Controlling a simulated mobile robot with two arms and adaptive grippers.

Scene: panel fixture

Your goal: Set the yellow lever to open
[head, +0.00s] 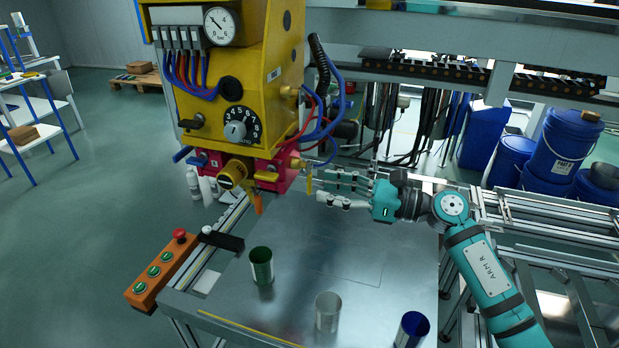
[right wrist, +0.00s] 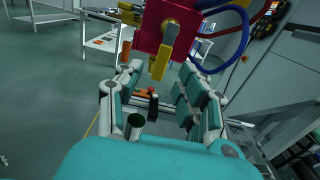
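The yellow lever (head: 309,184) is on the right side of the red block (head: 272,178), under the yellow machine, and hangs nearly straight down. In the right wrist view the lever (right wrist: 160,62) hangs from a round hub on the red block (right wrist: 150,40), tilted slightly left. My right gripper (head: 335,188) is just right of the lever, its fingers pointing left toward it. In the right wrist view the gripper (right wrist: 160,82) is open and empty, with the lever beyond and between its fingertips. I cannot tell whether they touch. My left gripper is not in view.
Green (head: 262,266), pale (head: 328,312) and blue (head: 411,330) cups stand on the metal table (head: 300,240) below. Blue and red hoses (head: 335,110) hang close above the gripper. An orange button box (head: 162,270) sits at the table's left. An orange-tipped nozzle (head: 258,203) hangs below the block.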

